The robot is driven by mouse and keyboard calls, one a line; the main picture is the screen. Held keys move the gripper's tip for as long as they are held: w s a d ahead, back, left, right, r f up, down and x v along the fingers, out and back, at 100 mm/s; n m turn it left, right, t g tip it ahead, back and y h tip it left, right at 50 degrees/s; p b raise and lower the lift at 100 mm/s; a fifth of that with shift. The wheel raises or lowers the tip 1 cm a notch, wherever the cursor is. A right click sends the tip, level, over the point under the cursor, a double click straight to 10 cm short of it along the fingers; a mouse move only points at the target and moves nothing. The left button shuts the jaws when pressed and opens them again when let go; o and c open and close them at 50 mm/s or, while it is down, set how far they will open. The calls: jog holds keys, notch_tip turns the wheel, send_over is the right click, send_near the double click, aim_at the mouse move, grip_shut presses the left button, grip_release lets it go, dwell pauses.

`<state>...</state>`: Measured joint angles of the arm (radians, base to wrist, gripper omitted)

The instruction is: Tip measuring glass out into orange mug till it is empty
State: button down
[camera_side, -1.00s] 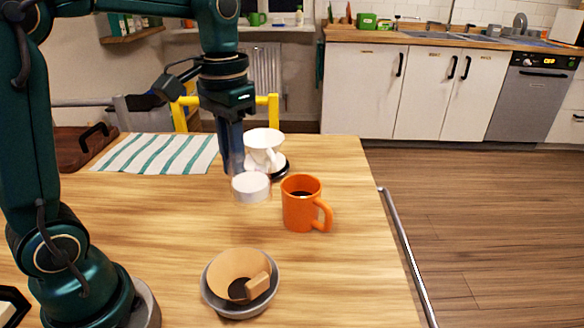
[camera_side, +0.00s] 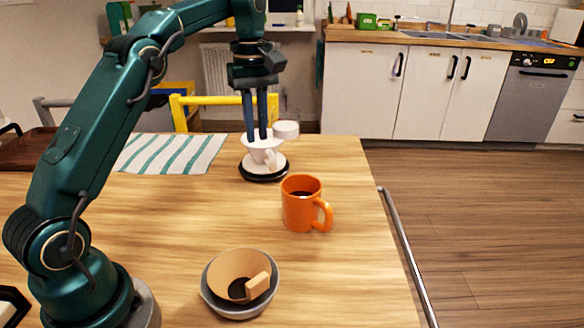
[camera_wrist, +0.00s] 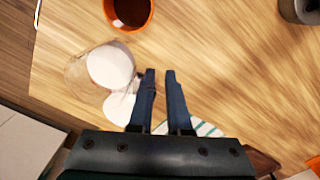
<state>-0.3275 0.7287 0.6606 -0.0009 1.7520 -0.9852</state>
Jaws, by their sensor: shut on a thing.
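The measuring glass (camera_wrist: 79,74) is clear and holds white liquid. In the side view its white contents (camera_side: 286,130) show behind and above the white cone-shaped dripper, and its clear walls are hard to see. In the wrist view the fingers (camera_wrist: 161,75) are just right of the glass; the exact grip is unclear. The glass looks about upright. The orange mug (camera_side: 298,212) stands upright nearer the side camera, with dark liquid inside; it also shows at the wrist view's top edge (camera_wrist: 143,24).
The white dripper (camera_side: 258,150) stands on a black base close below my fingers. A grey bowl (camera_side: 213,303) with a tan cone and block is at the front. A striped cloth (camera_side: 170,153) lies at the back left. The wood between mug and bowl is clear.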

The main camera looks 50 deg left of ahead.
jog(key=w+a+f+n, duration=0.1)
jog(key=a+f+n, duration=0.1)
jog(key=a+f, duration=0.2)
jog(key=shift+a+f, duration=0.15)
jog(key=shift+f, duration=0.15)
jog(key=shift+w, duration=0.1)
dwell(0.4)
jog(key=shift+s+d+f+t+y, duration=0.2)
jog(key=shift+d+t+y, duration=0.1)
jog(key=shift+d+y, duration=0.65)
jog(key=shift+s+d+f+t+y, duration=0.1)
jog(key=shift+s+d+t+y, duration=0.35)
jog(key=shift+y, duration=0.8)
jog(key=shift+d+f+t+y, duration=0.15)
jog(key=shift+d+y, duration=0.8)
jog(key=shift+y, duration=0.15)
jog(key=shift+d+r+y, duration=0.15)
jog(key=shift+d+y, duration=0.15)
jog(key=shift+y, duration=0.1)
jog(key=shift+s+d+r+t+y, duration=0.1)
jog(key=shift+d+r+t+y, duration=0.15)
jog(key=shift+y, duration=0.45)
